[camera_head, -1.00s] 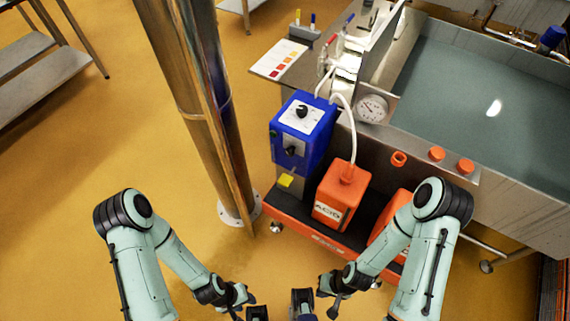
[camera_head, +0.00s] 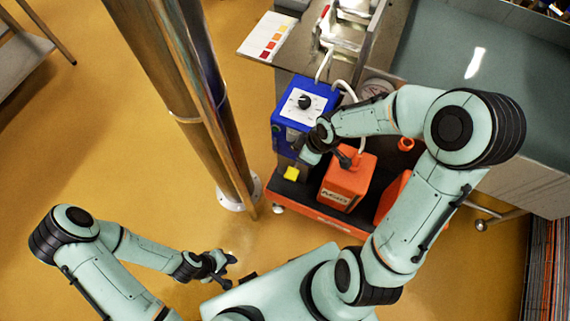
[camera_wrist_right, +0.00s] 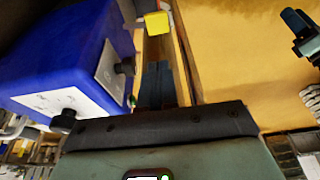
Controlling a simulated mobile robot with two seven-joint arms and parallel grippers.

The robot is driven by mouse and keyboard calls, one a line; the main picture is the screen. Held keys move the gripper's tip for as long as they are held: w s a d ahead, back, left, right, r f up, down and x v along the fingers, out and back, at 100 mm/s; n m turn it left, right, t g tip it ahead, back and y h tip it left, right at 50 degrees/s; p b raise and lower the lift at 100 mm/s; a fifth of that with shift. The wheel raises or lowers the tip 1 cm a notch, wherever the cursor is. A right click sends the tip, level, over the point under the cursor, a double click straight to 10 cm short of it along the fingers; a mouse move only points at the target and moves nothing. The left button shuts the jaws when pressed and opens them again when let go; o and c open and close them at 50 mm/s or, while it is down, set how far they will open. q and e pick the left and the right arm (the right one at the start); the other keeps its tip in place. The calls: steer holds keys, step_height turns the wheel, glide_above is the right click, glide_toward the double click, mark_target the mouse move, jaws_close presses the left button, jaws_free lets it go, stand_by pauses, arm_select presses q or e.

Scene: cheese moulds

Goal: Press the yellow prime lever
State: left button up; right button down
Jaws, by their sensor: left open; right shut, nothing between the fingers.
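The yellow prime lever (camera_head: 291,173) sticks out low at the front of the blue pump box (camera_head: 290,98). It also shows in the right wrist view (camera_wrist_right: 158,22), beyond my fingertips. My right gripper (camera_head: 298,164) is shut and empty, just above and beside the lever in the head view. Its closed dark fingers show in the right wrist view (camera_wrist_right: 158,82), pointing towards the lever with a gap that appears small; I cannot tell contact. My left gripper (camera_head: 224,268) is open and empty, low over the floor.
An orange acid canister (camera_head: 347,182) stands right of the lever on the orange cart (camera_head: 312,212). A steel column (camera_head: 190,100) rises to the left. A steel vat (camera_head: 470,55) stands behind. My right forearm covers part of the cart.

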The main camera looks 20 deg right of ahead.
arm_select(q)
steer(key=shift+s, duration=0.15)
arm_select(e)
steer(key=shift+s, duration=0.2)
steer(key=b, duration=0.4)
glide_toward(291, 174)
steer(key=x, duration=0.5)
steer(key=shift+w+a, duration=0.1)
steer(key=shift+a, duration=0.1)
arm_select(q)
steer(key=s+f, duration=0.3)
steer(key=f, duration=0.2)
steer(key=shift+s+f, duration=0.25)
arm_select(e)
steer(key=shift+w+f, duration=0.1)
steer(key=shift+f, duration=0.6)
